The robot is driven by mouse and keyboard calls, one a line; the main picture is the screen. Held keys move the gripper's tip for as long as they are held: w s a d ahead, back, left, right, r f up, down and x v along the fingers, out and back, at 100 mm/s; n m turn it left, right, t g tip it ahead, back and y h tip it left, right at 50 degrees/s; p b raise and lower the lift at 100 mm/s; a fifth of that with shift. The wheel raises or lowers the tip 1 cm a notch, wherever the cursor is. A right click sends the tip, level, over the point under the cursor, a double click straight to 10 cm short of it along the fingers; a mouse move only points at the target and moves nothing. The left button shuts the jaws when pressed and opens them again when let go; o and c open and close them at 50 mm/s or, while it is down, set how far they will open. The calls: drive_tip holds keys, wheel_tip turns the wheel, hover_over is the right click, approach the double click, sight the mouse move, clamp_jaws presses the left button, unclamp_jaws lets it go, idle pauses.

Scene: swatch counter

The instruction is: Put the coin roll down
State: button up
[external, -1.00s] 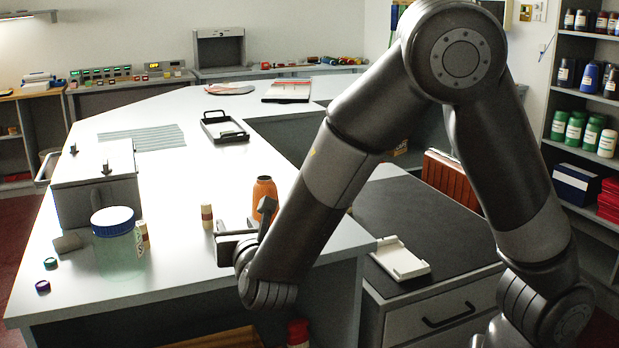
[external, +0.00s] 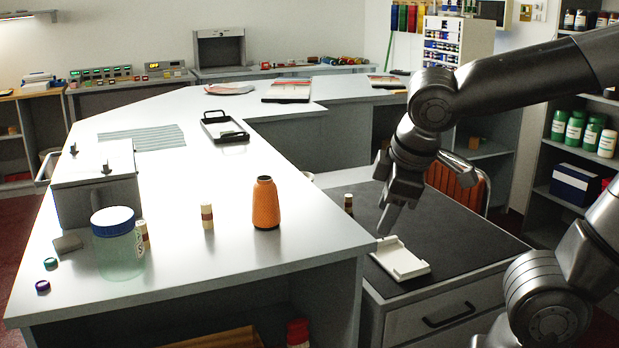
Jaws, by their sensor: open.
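A small cream roll with a reddish band (external: 207,217), which looks like a coin roll, stands upright on the white counter (external: 190,265), left of the orange thread cone (external: 265,204). A similar roll (external: 142,231) stands partly hidden behind the blue-lidded jar (external: 118,250). A small dark and tan cylinder (external: 348,204) stands near the dark worktop's left edge; I cannot tell whether it is a coin roll. My gripper (external: 384,226) points down over the dark worktop, open, near the white tray (external: 400,259) and apart from the rolls. I see nothing between its fingers.
A grey lidded box (external: 95,195), a grey block (external: 67,243) and small coloured caps (external: 43,286) are at the counter's left. A black tray (external: 224,128) lies farther back. The middle of the white counter is clear.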

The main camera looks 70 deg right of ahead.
drive_tip(key=s+a+r+m+y, duration=0.1)
drive_tip(key=a+r+m+t, duration=0.1)
drive_tip(key=s+a+r+t+y, duration=0.1)
drive_tip(key=a, duration=0.1)
drive_tip(key=shift+s+m+y, duration=0.3)
drive_tip(key=shift+m, duration=0.1)
idle(1.0)
